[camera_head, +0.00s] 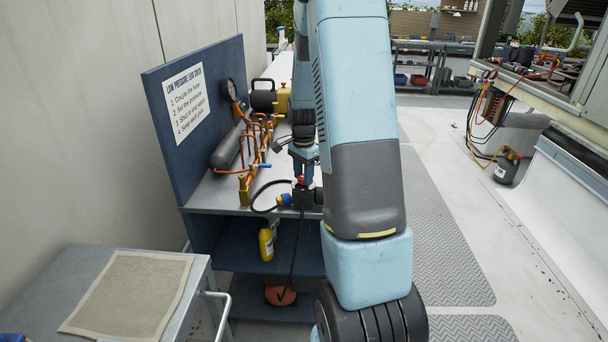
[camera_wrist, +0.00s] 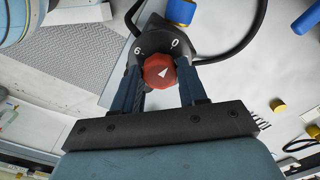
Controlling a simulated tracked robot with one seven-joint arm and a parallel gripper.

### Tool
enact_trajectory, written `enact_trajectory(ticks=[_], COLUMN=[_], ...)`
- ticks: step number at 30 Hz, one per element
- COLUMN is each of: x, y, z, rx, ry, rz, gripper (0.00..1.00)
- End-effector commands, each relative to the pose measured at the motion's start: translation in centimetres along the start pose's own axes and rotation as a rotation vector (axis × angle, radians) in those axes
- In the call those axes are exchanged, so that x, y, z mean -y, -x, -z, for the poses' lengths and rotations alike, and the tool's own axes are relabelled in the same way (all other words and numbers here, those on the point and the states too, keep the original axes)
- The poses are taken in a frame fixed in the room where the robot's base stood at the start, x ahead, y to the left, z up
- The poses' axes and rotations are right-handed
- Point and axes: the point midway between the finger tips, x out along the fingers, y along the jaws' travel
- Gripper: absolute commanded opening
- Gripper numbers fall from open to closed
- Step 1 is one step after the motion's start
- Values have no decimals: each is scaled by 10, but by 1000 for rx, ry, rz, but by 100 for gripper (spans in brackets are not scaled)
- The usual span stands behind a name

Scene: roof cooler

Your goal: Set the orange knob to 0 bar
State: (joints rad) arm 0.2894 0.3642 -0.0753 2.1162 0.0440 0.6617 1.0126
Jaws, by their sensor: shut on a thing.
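The orange knob (camera_wrist: 160,70) sits in the middle of the wrist view on a dark dial housing (camera_wrist: 155,40) marked 6 at left and 0 at right. A white arrow on the knob appears to point up and to the right, roughly to the 0 side; its exact setting is hard to read. My gripper (camera_wrist: 164,85) is shut on the knob, one finger on each side. In the head view the knob (camera_head: 300,181) is a small orange spot under my gripper (camera_head: 303,172), on a dark block at the bench edge.
A blue fitting (camera_head: 284,200) and black hose join the block's left side. Orange pipework (camera_head: 255,150), a gauge (camera_head: 229,90) and a grey cylinder (camera_head: 227,148) stand on the bench before a blue instruction panel (camera_head: 190,105).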

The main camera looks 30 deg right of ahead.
Motion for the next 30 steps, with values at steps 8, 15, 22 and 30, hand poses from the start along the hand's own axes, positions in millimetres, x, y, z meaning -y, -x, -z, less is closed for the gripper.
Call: enact_trajectory(ticks=[8,15,22,30], x=[-1,0,0,0], y=[0,0,13,64], z=[0,0,0,0], rx=[1,0,-1,-2], ry=[-1,-1,-1,0], rz=[-2,-1,2,2], gripper=[63,67,67,67])
